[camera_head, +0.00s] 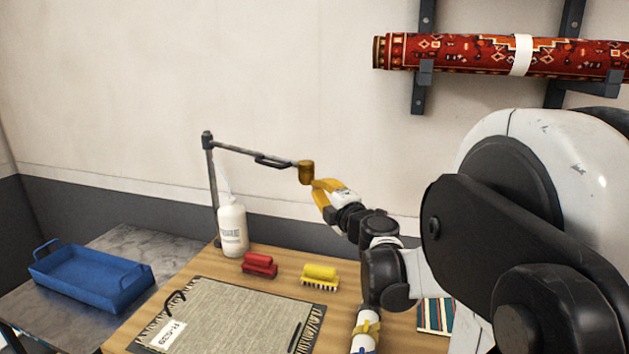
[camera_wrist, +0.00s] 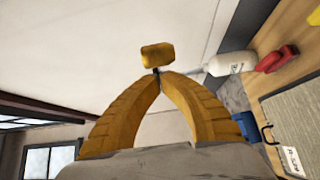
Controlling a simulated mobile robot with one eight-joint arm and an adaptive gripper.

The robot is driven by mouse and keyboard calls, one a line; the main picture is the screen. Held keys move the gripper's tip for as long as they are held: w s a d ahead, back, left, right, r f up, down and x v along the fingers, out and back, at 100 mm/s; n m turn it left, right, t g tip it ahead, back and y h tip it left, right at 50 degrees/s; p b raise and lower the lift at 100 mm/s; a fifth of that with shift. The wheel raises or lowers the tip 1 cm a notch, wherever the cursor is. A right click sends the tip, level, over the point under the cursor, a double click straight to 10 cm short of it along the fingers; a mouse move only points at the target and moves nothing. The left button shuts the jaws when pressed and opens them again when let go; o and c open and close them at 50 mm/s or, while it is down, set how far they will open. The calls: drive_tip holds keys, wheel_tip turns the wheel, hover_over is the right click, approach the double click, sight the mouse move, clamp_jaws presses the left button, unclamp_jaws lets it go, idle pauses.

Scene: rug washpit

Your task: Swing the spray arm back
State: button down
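The spray arm (camera_head: 240,150) is a thin grey bar reaching right from the top of an upright post (camera_head: 212,185). A dark loop handle (camera_head: 272,161) sits on the bar, and a brass nozzle head (camera_head: 306,172) is at its free end. My gripper (camera_head: 318,186) has yellow fingers and is just right of the nozzle head. In the wrist view the fingertips (camera_wrist: 160,74) meet just below the nozzle head (camera_wrist: 157,54); a small dark bit shows at the tips. I see nothing clearly held, and contact with the nozzle cannot be told.
A white bottle (camera_head: 233,230) stands by the post. A red brush (camera_head: 259,265) and a yellow brush (camera_head: 320,276) lie behind a fringed beige rug (camera_head: 240,315) on the wooden table. A blue tray (camera_head: 90,277) is at left. A rolled red rug (camera_head: 470,54) hangs on wall brackets.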

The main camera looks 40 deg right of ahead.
drive_tip(key=shift+s+d+f+p, duration=0.1)
drive_tip(key=shift+s+p, duration=0.15)
drive_tip(key=shift+s, duration=1.15)
drive_tip(key=shift+s+f+p, duration=0.1)
drive_tip(key=shift+s+p, duration=0.15)
drive_tip(key=shift+s, duration=1.1)
drive_tip(key=s+a+r+m+g+h+b, duration=0.2)
drive_tip(key=a+m+h, duration=0.25)
drive_tip(key=m, duration=0.55)
drive_tip(key=s+a+f+m+g+y, duration=0.1)
drive_tip(key=s+a+f+g+y, duration=0.1)
drive_tip(key=a+f, duration=0.4)
drive_tip(key=s+a+f+m+g+y+b, duration=0.1)
drive_tip(key=s+a+f+m+g+y, duration=0.1)
drive_tip(key=s+a+f, duration=0.5)
drive_tip(key=s+a+f+m+g+y+b, duration=0.1)
drive_tip(key=s+a+f+g+y, duration=0.3)
drive_tip(key=a, duration=0.7)
wheel_tip(320, 180, down, 3)
drive_tip(key=shift+s+a+r+m+g, duration=0.1)
drive_tip(key=shift+s+a+m+g, duration=0.15)
drive_tip(key=shift+s+m, duration=0.4)
